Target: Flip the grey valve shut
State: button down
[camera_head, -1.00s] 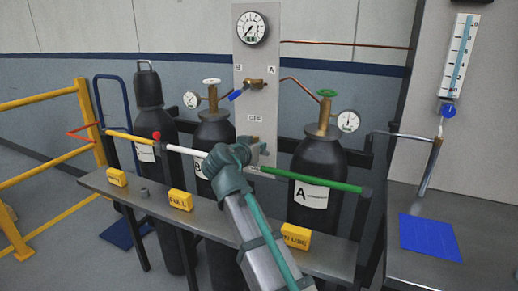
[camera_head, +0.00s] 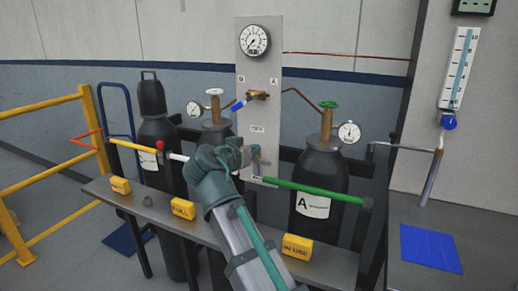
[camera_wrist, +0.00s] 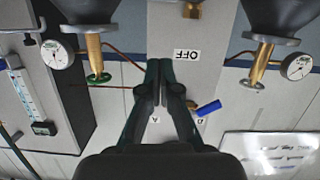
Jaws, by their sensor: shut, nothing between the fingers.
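The grey valve (camera_head: 256,160) is on the lower part of the upright panel, below a small label. Its lever is partly hidden behind my gripper in the head view, so I cannot tell its exact angle. My gripper (camera_head: 243,153) is just left of it in the head view; I cannot tell whether they touch. In the wrist view, which is upside down, my gripper (camera_wrist: 158,66) has its fingers together with nothing between them. It is beside the OFF label (camera_wrist: 187,55). A brass fitting (camera_wrist: 191,10) shows at the top edge there.
A second valve with a blue handle (camera_head: 239,104) sits higher on the panel (camera_head: 258,80), under a round gauge (camera_head: 255,40). Black cylinders stand either side, one marked A (camera_head: 318,180). A green bar (camera_head: 318,190) and a shelf with yellow blocks (camera_head: 297,246) cross in front.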

jog(key=shift+v, duration=1.65)
jog(key=shift+d, duration=0.1)
